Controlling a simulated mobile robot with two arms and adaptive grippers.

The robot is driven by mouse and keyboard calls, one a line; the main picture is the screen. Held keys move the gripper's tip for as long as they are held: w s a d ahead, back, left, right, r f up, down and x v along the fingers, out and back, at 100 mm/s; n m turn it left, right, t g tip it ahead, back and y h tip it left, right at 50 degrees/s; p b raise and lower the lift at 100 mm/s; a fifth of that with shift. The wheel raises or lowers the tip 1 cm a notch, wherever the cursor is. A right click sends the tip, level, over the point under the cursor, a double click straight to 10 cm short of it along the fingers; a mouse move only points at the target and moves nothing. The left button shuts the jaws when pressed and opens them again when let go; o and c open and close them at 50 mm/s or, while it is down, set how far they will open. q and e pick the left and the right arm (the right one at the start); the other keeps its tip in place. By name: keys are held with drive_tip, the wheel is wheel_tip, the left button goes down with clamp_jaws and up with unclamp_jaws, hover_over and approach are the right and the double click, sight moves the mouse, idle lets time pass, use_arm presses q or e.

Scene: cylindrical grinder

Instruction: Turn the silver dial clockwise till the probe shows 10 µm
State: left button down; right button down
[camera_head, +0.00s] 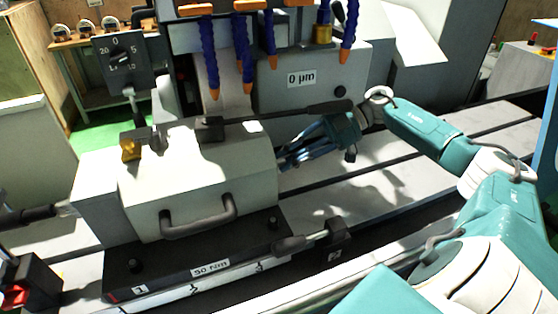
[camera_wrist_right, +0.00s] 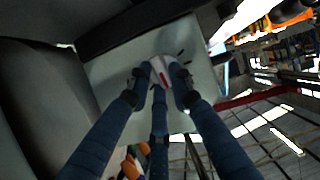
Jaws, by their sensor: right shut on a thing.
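My right gripper (camera_head: 287,159) reaches in from the right to the right end of the pale machine block (camera_head: 205,165). The wrist view shows its dark blue fingers (camera_wrist_right: 160,76) closed around a small pale silver piece with a red mark, which looks like the silver dial (camera_wrist_right: 160,65). Part of the dial is hidden between the fingertips. In the head view the block hides the dial and the fingertips. The readout label (camera_head: 301,78) on the grey housing shows 0 µm. My left gripper is not in view.
A long black lever (camera_head: 285,115) lies just above my right gripper. Several blue coolant hoses (camera_head: 240,55) hang above the block. A black handle (camera_head: 198,218) is on its front. A black panel (camera_head: 123,62) with numbers stands at upper left. The slotted table (camera_head: 400,185) is bare to the right.

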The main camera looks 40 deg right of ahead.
drive_tip(key=shift+g+p, duration=0.3)
drive_tip(key=shift+p, duration=0.25)
drive_tip(key=c, duration=1.8)
unclamp_jaws()
drive_tip(key=shift+f, duration=0.2)
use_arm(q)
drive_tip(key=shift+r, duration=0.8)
use_arm(e)
drive_tip(key=shift+d+r, duration=0.1)
drive_tip(key=shift+r, duration=0.05)
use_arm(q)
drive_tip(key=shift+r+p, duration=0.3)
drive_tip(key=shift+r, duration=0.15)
use_arm(e)
drive_tip(key=v, duration=0.7)
